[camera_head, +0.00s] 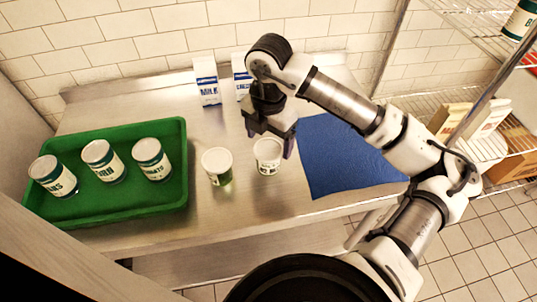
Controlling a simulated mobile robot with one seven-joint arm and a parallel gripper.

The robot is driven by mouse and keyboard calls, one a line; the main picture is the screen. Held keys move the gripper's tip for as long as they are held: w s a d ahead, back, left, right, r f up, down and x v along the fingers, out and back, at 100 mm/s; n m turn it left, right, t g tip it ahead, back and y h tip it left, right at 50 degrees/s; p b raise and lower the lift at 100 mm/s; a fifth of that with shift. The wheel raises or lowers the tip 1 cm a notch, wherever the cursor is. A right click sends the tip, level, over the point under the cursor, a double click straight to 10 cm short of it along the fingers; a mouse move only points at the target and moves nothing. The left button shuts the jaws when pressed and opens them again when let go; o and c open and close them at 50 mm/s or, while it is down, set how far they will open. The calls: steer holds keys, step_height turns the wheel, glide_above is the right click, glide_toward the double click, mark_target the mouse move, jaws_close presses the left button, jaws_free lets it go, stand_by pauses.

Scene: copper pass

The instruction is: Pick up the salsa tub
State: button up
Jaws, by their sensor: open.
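Two white-lidded tubs stand upright on the steel counter. The left tub (217,167) has green at its lower part, and its label is not readable. The right tub (267,157) is white with faint print, too small to read. I cannot tell which of them is the salsa tub. My gripper (270,143) points down over the right tub, close to its far side. Its jaws are open, with one dark finger reaching down at the tub's right. I cannot tell whether it touches the tub.
A green tray (120,220) with several labelled cans (101,161) lies at the left. A milk carton (206,81) and another carton (241,77) stand behind my gripper. A blue cloth (345,158) lies at the right. Wire shelves (420,97) stand beyond it.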

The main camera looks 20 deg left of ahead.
mark_target(268, 149)
steer(key=shift+s+f+p, duration=0.2)
steer(key=shift+f+p, duration=0.15)
steer(key=shift+f, duration=0.25)
steer(key=shift+s+d+f+p, duration=0.15)
steer(key=shift+f+p, duration=0.15)
steer(key=shift+f, duration=0.75)
steer(key=shift+s+f+p, duration=0.1)
steer(key=shift+f+p, duration=0.15)
steer(key=shift+f, duration=0.8)
steer(key=c, duration=1)
steer(key=shift+r, duration=0.15)
step_height(268, 149, up, 20)
steer(key=b, duration=0.2)
steer(key=shift+b, duration=0.35)
